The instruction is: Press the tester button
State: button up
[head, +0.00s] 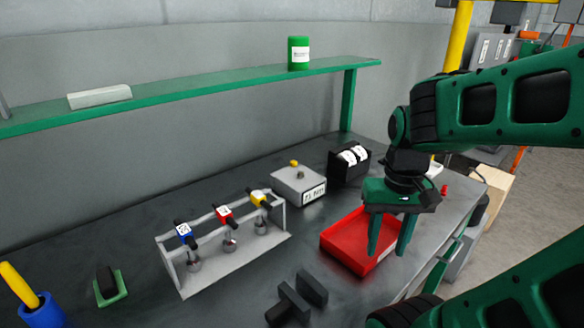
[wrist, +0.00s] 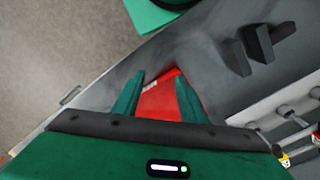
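A grey box (head: 299,187) that looks like the tester stands on the bench, with a label on its front. On its top are a small yellow knob (head: 294,163), which may be the button, and a dark round stub (head: 301,174). My gripper (head: 388,248) points down over the red tray (head: 338,247), to the right of the box and nearer the camera, apart from it. Its two fingers are spread with nothing between them. In the wrist view, my gripper (wrist: 160,78) is above the red tray (wrist: 162,100); the grey box is not visible there.
A rack (head: 170,270) holds blue, red and yellow handled tools left of the grey box. A black holder (head: 340,170) stands right of the box. Dark blocks (head: 312,287) lie in front of the tray. A green shelf (head: 200,86) runs above. A small red piece (head: 444,189) sits at right.

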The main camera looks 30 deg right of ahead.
dwell(0.4)
grip_shut()
dwell(1.5)
